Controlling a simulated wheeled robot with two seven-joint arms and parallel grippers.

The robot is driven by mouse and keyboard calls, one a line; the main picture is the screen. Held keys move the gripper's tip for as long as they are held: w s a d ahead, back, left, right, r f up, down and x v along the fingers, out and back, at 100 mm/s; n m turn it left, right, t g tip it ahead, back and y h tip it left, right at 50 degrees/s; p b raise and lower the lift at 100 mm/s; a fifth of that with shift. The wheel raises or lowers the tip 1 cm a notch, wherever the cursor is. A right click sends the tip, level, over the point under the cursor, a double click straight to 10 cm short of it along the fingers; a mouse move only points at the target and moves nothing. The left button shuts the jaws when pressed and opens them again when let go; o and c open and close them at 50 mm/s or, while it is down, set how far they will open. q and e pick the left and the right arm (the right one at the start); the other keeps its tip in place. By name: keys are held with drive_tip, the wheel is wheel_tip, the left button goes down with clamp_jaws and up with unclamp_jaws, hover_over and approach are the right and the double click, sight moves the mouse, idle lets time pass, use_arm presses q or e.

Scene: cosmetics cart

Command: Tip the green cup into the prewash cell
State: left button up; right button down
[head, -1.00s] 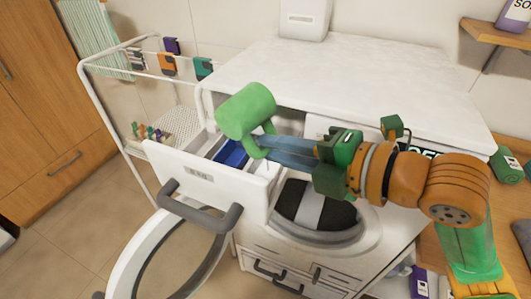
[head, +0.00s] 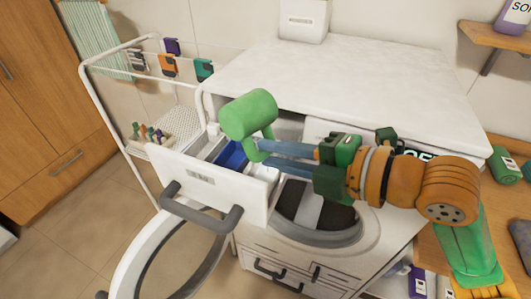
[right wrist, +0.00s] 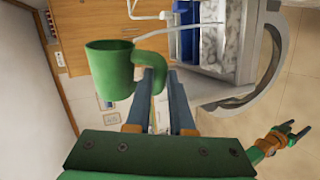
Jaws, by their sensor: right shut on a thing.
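The green cup (head: 248,115) is tilted far over above the pulled-out detergent drawer (head: 205,182). Its mouth is hidden in the head view. In the right wrist view the cup (right wrist: 108,72) shows its rim, with the handle on its right. My right gripper (head: 262,150) is shut on the cup's handle. Below the cup, the drawer has a blue compartment (head: 232,155) and a pale one (head: 262,174); I cannot tell which cell is the prewash. No pouring stream is visible. My left gripper (right wrist: 287,130) appears small and open in the right wrist view, away from the cup.
The washer's round door (head: 165,262) stands open below the drawer. A drawer handle (head: 200,212) juts out in front. A white rack (head: 85,100) with clips and a basket (head: 170,130) stands at left. The washer's white top (head: 350,75) is clear.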

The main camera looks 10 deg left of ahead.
sight(253, 128)
drive_tip(key=n+t+b, duration=0.2)
drive_tip(key=n, duration=0.2)
drive_tip(key=s+a+r+n+t+b, duration=0.1)
drive_tip(key=n+t+b, duration=0.1)
drive_tip(key=n, duration=0.3)
drive_tip(key=s+r+n+t+b, duration=0.1)
drive_tip(key=n+t+b, duration=0.1)
drive_tip(key=n, duration=0.3)
drive_tip(key=shift+s+a+r+t+h+b, duration=0.2)
drive_tip(key=shift+a+r+t+h+b, duration=0.15)
drive_tip(key=shift+b, duration=0.5)
drive_tip(key=shift+s+r+n, duration=0.1)
drive_tip(key=shift+n, duration=0.4)
drive_tip(key=shift+d, duration=0.1)
